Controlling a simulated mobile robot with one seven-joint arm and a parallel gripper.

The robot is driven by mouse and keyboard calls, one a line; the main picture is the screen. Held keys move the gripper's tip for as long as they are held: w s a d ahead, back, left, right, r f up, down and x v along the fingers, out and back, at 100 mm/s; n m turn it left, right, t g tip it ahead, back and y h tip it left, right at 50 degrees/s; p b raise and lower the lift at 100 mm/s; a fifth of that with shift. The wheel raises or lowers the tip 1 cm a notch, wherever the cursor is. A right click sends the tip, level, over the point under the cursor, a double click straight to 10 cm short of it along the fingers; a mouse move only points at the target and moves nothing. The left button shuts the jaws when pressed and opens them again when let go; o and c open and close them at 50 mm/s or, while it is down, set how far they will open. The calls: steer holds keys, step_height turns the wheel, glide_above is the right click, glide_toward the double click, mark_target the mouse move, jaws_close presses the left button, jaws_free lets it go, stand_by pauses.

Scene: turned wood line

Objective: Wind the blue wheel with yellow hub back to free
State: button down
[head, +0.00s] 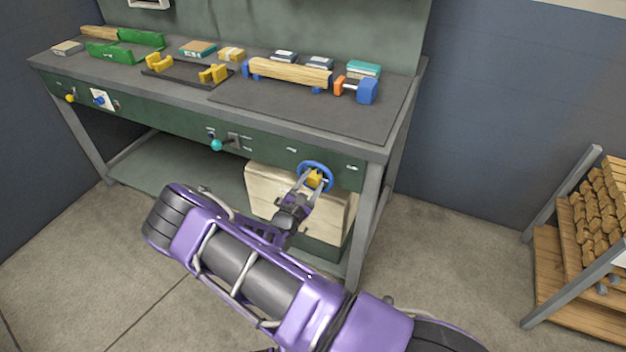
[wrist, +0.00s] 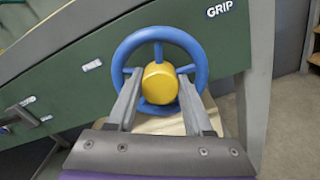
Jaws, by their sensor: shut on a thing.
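The blue wheel (head: 327,166) with a yellow hub (head: 313,179) is on the green front panel of the bench, near its right end. In the wrist view the blue wheel (wrist: 196,49) faces me, with its yellow hub (wrist: 160,84) in the middle and blue spokes showing. My gripper (head: 311,181) reaches the wheel from the front. In the wrist view my gripper's fingers (wrist: 159,92) lie on either side of the hub and are shut on it. The lower part of the wheel is partly hidden by the fingers.
A wooden spindle blank (head: 290,73) lies between blue holders on the bench top (head: 300,108). A teal-knobbed lever (head: 217,145) sits left on the panel. A cream box (head: 265,190) stands under the wheel. A rack of wood pieces (head: 560,195) is at the right. Floor lies between.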

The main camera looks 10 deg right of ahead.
steer(key=n, duration=0.4)
steer(key=shift+n, duration=0.3)
steer(key=n, duration=0.4)
steer(key=shift+n, duration=0.3)
steer(key=n, duration=0.4)
steer(key=shift+f+n+p, duration=0.1)
steer(key=shift+n+p, duration=0.2)
steer(key=shift+n, duration=2.3)
steer(key=c, duration=0.6)
jaws_free()
steer(key=v, duration=1.7)
steer(key=shift+s+a, duration=0.15)
steer(key=shift+a, duration=0.05)
